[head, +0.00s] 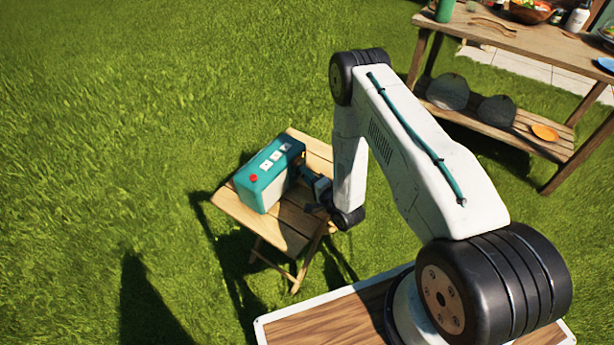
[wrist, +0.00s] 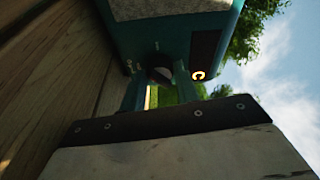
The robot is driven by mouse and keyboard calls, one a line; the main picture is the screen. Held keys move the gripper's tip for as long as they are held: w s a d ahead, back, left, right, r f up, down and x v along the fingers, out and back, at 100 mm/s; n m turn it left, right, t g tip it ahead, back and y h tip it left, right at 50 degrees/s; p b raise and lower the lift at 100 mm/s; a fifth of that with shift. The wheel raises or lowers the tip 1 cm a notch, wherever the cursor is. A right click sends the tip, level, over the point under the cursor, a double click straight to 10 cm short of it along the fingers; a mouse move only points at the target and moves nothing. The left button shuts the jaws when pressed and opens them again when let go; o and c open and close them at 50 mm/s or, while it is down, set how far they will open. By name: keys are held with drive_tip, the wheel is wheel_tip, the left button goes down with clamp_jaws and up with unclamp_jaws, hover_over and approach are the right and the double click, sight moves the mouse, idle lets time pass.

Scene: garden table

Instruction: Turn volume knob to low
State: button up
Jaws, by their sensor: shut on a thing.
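A teal and light grey radio (head: 268,176) stands on a small wooden folding table (head: 290,238) in the head view. Its top has a red button and several pale buttons. My gripper (head: 308,174) is at the radio's right-hand side face. In the wrist view the radio's teal face (wrist: 125,38) fills the top, and the dark volume knob (wrist: 160,74) sits between the two teal fingers of my gripper (wrist: 161,82), which are shut on it. Small pale markings surround the knob. Much of the knob is hidden by the fingers, and its pointer cannot be made out.
A dark panel with a glowing orange-white symbol (wrist: 198,76) is just right of the knob. A larger wooden table (head: 530,40) with bowls and bottles stands at the upper right, with a lower shelf. Open grass (head: 130,110) lies to the left.

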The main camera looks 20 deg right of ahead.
idle(0.3)
drive_tip(key=o, duration=1)
drive_tip(key=v, duration=0.7)
drive_tip(key=shift+s+d+f, duration=0.1)
drive_tip(key=shift+s+d, duration=0.05)
drive_tip(key=shift+s, duration=0.2)
